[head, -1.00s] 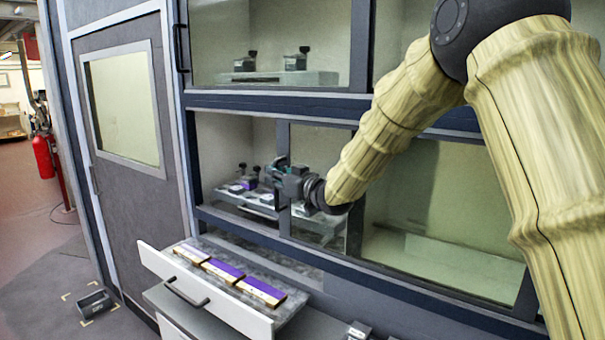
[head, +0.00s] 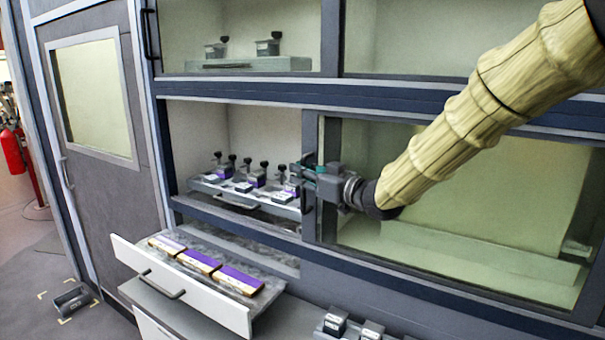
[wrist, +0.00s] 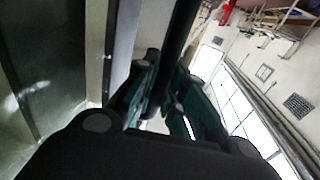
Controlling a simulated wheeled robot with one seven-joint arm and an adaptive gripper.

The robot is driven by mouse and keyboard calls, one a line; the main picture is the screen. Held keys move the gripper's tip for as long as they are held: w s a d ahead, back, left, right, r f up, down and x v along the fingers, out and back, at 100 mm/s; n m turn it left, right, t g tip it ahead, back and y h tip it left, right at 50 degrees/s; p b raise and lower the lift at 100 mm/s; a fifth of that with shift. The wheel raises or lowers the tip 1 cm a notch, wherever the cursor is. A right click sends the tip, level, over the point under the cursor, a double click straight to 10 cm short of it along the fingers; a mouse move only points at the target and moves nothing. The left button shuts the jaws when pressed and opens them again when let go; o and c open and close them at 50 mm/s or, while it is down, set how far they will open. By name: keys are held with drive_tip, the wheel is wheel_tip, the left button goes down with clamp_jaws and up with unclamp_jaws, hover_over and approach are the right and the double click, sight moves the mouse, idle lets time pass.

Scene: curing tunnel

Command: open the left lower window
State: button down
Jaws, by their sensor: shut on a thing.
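The left lower window (head: 450,197) is a dark-framed sliding pane. It stands slid to the right, leaving a wide opening at the left of the lower row. Inside the opening a grey tray (head: 225,192) carries several small clamp-like blocks, some with purple parts.
An open drawer (head: 195,305) below holds several purple-topped bars (head: 240,280). The upper window (head: 240,35) is shut. A grey door (head: 95,150) stands at the left, with a dark box (head: 72,299) on the floor. Small blocks (head: 337,322) sit at the bottom centre.

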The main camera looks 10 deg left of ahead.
drive_tip(key=shift+w+d+r, duration=0.1)
drive_tip(key=shift+d+r, duration=0.05)
drive_tip(key=shift+r, duration=0.05)
drive_tip(key=c, duration=1.5)
unclamp_jaws()
drive_tip(key=shift+d+f, duration=0.1)
drive_tip(key=shift+f, duration=0.1)
drive_tip(key=v, duration=1.2)
